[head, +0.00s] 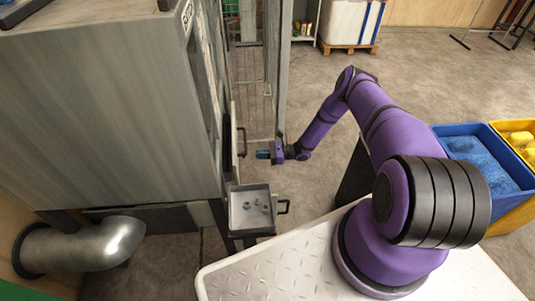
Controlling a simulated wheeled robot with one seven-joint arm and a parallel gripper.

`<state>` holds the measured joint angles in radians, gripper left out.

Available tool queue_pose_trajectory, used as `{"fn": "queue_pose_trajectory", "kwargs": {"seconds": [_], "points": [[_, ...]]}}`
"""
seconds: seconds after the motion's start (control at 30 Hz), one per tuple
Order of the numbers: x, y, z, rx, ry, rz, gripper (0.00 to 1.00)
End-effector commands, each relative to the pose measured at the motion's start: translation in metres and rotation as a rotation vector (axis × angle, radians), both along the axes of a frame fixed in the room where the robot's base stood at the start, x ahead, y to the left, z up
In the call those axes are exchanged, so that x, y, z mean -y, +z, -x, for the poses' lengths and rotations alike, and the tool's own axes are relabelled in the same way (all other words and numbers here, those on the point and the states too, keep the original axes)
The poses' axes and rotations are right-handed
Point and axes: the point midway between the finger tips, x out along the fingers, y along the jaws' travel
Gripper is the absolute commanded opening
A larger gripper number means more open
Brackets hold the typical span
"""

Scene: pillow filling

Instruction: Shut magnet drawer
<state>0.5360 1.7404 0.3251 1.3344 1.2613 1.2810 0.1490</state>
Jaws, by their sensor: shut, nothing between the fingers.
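The magnet drawer (235,222) sticks out from the lower side of the large grey machine (110,90). It is open, a shallow metal tray with a few small metal pieces (254,205) lying in it. Its dark handle (284,206) is on the right end. My gripper (262,154) is shut and empty, pointing left toward the machine's side. In the picture it is above the drawer and apart from the handle. Its fingertips are small, and I cannot tell whether they touch anything.
Another dark handle (242,142) is on the machine's side, close to my gripper. A thin post (284,70) stands behind my gripper. A blue bin (480,155) and a yellow bin (518,140) stand at the right. A metal duct (85,246) is at lower left. Open floor lies behind my arm.

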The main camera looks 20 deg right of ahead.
Motion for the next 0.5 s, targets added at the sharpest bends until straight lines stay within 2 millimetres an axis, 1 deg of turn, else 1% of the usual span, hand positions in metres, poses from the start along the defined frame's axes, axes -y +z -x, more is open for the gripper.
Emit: {"fn": "queue_pose_trajectory", "kwargs": {"seconds": [0.03,0.1,0.3,0.4,0.5], "points": [[-0.011,0.0,-0.003,0.0,0.002,-0.001,0.0],[-0.023,0.0,-0.007,0.001,0.003,-0.001,0.0],[-0.055,0.0,-0.017,0.0,0.002,0.0,0.0],[-0.066,0.0,-0.021,0.001,0.002,0.0,0.0],[-0.073,0.0,-0.024,0.0,0.0,0.0,0.0]]}}
